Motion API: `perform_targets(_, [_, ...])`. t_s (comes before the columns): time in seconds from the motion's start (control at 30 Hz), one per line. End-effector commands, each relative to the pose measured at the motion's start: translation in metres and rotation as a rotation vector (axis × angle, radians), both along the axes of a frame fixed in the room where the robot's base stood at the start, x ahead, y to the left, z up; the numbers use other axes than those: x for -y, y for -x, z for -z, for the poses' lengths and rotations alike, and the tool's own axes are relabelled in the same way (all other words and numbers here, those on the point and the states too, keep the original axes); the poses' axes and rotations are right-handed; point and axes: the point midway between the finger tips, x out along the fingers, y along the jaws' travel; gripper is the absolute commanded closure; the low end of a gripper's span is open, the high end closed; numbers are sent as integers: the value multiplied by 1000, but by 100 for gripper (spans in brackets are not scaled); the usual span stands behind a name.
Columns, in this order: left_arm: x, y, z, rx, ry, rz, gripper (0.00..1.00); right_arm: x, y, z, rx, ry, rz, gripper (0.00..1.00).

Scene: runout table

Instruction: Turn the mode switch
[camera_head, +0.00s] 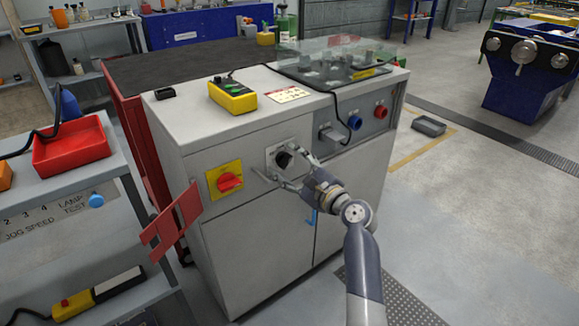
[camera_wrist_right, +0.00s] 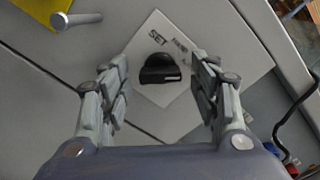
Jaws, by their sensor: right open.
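The mode switch (camera_head: 283,160) is a black knob on a pale square plate on the cabinet front, right of a red knob on a yellow plate (camera_head: 229,182). In the right wrist view the black knob (camera_wrist_right: 160,70) sits on the plate (camera_wrist_right: 176,98), which reads "SET" and other lettering partly hidden by a finger. My right gripper (camera_head: 279,165) is open in front of the switch. Its two fingers (camera_wrist_right: 161,88) stand either side of the knob, and I see gaps between them and the knob. My left gripper is not in view.
The grey cabinet (camera_head: 260,245) has a yellow device (camera_head: 233,96) and a clear cover (camera_head: 341,60) on top. Blue (camera_head: 355,122) and red (camera_head: 380,111) connectors are right of the switch. A red tray (camera_head: 72,146) stands on the left shelf.

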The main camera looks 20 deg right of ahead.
Motion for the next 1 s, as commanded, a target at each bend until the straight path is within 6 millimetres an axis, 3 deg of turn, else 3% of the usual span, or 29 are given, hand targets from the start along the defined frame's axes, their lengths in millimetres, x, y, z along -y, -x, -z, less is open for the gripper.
perform_targets(0.3, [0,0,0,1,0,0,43,-1,-3,0,-1,1,0,44])
perform_targets(0.37, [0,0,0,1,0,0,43,-1,-3,0,-1,1,0,55])
perform_targets(0.5, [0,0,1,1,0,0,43,-1,-3,0,-1,1,0,87])
perform_targets(0.53, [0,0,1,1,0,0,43,-1,-3,0,-1,1,0,89])
perform_targets(1.0, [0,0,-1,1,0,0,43,0,-3,0,28,87,0,89])
